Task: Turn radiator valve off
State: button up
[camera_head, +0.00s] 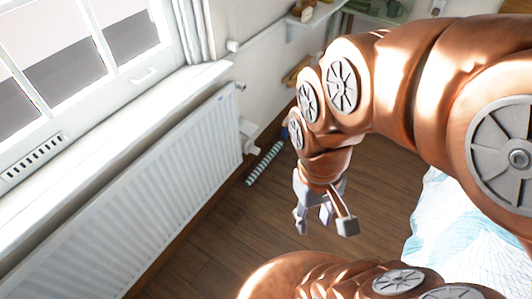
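The white radiator (175,175) hangs on the wall under the window, its ribbed front facing the room. A white valve knob (249,146) sits at its right end, low near the wall. How far it is turned cannot be told. My gripper (324,224) hangs over the wooden floor, to the right of and nearer than the valve. Its fingers point down and are spread apart, with nothing between them. It is apart from the valve.
A window sill (110,115) runs above the radiator. A teal-and-white striped object (265,163) lies on the floor beyond the valve. A bed with pale patterned bedding (455,225) stands at the right. Wooden floor (215,235) is clear between the radiator and bed.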

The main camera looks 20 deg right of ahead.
aim_at(255, 151)
jog(key=z, duration=0.3)
jog(key=i, duration=0.5)
jog(key=k, duration=0.5)
jog(key=u, duration=0.85)
jog(key=i, duration=0.85)
jog(key=z, duration=0.65)
jog(key=i, duration=0.4)
jog(key=z, duration=0.45)
